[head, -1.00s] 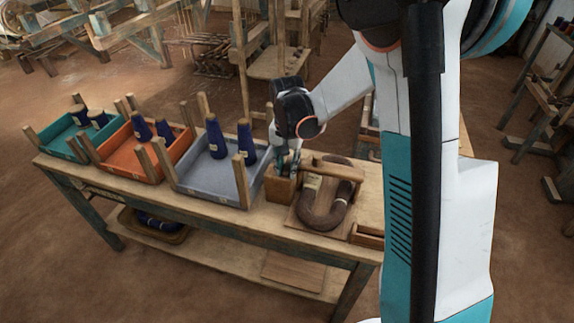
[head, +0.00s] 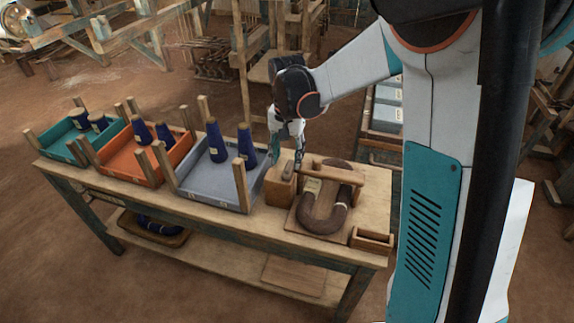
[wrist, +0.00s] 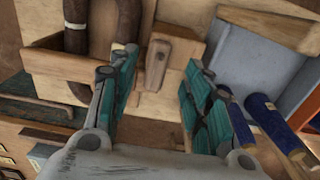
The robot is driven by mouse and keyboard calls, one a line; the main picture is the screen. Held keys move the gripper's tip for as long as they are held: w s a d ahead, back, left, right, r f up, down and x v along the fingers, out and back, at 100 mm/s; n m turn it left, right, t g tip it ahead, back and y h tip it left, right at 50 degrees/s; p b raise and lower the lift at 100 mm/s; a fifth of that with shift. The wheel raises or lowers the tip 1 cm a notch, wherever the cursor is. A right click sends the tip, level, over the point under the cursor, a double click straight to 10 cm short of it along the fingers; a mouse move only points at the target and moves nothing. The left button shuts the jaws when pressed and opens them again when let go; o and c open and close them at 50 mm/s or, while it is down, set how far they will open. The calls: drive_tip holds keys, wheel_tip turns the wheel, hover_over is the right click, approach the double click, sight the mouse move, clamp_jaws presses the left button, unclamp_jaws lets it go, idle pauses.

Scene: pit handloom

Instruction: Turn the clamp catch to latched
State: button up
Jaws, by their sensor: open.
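The clamp catch (head: 288,170) is a small wooden lever on top of a wooden block (head: 279,189) at the left end of the clamp. In the wrist view the catch (wrist: 156,66) lies almost upright in the picture, slightly tilted. The clamp's round wooden bar (head: 333,174) crosses over a brown yarn hank (head: 322,222) on a board. My gripper (head: 287,156) is open above the block. In the wrist view its teal fingers (wrist: 162,62) stand on either side of the catch, with gaps; contact is not visible.
A grey tray (head: 205,190) with blue yarn cones stands close left of the block, its corner posts rising near my gripper. Orange (head: 140,170) and teal (head: 62,150) trays stand farther left. A small wooden box (head: 372,240) sits at the table's right end.

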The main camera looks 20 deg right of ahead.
sight(287, 173)
wheel_tip(287, 173, up, 6)
idle(0.4)
drive_tip(key=s+r+n+t, duration=0.2)
drive_tip(key=s+n+t, duration=0.1)
drive_tip(key=s, duration=0.8)
drive_tip(key=s+a+r+n+t, duration=0.1)
drive_tip(key=s+r+n+t, duration=0.2)
drive_tip(key=s, duration=0.8)
drive_tip(key=shift+s+r+n+t, duration=0.2)
drive_tip(key=shift+r+n+t, duration=0.15)
drive_tip(key=shift+n+t, duration=0.3)
drive_tip(key=shift+a, duration=0.1)
drive_tip(key=shift+c, duration=1.4)
drive_tip(key=shift+a, duration=0.1)
